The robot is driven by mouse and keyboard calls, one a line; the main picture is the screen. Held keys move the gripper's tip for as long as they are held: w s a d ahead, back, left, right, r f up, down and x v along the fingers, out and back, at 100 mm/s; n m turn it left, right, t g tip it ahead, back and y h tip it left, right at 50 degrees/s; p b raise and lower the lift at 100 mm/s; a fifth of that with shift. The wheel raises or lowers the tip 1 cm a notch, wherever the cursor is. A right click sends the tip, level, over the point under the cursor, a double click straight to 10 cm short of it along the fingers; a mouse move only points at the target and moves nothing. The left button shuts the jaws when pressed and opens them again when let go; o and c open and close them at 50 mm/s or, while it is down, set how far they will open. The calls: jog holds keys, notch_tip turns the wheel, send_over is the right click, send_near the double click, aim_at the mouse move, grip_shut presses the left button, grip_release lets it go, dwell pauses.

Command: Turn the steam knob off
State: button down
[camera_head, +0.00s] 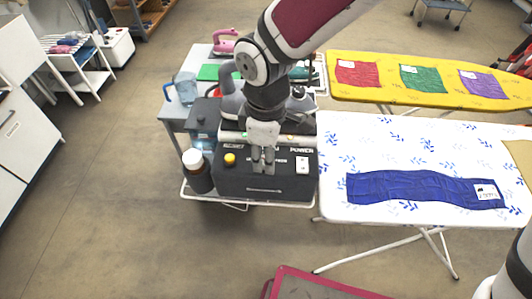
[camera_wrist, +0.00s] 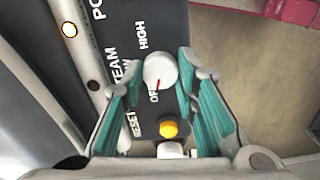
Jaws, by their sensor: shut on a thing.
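The steam knob (camera_wrist: 160,69) is a round white dial with a red mark, on the dark front panel of the steam station (camera_head: 264,185). In the wrist view its red mark points down toward the printed word OFF, away from HIGH. My gripper (camera_wrist: 160,74) is shut on the knob, one teal-padded finger on each side. In the head view my gripper (camera_head: 263,156) reaches down to the panel's middle and hides the knob.
A yellow button (camera_head: 230,159) is left of my gripper, and a white power switch (camera_head: 302,164) is right. A white-capped dark bottle (camera_head: 200,178) stands left of the station. A floral ironing board (camera_head: 338,192) with blue cloth (camera_head: 420,188) is close on the right.

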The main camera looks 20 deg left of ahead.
jog(key=c, duration=1.2)
grip_release()
jog(key=shift+c, duration=0.2)
jog(key=shift+r, duration=0.1)
notch_tip(320, 180, up, 12)
jog(key=d+r+m+t, duration=0.2)
jog(key=d+r+m, duration=0.25)
jog(key=d, duration=0.45)
jog(key=d+r+m+t, duration=0.1)
jog(key=d+r+m, duration=0.3)
jog(key=d, duration=0.5)
jog(key=s+d+m+t, duration=0.1)
jog(key=s+d+m, duration=0.2)
jog(key=d+m, duration=0.2)
jog(key=s+d+r+m+t, duration=0.1)
jog(key=s+d+m, duration=0.2)
jog(key=d+m, duration=0.2)
jog(key=d, duration=0.2)
jog(key=shift+s+d+m+t, duration=0.25)
jog(key=shift+d+m+t, duration=0.05)
jog(key=shift+m, duration=0.05)
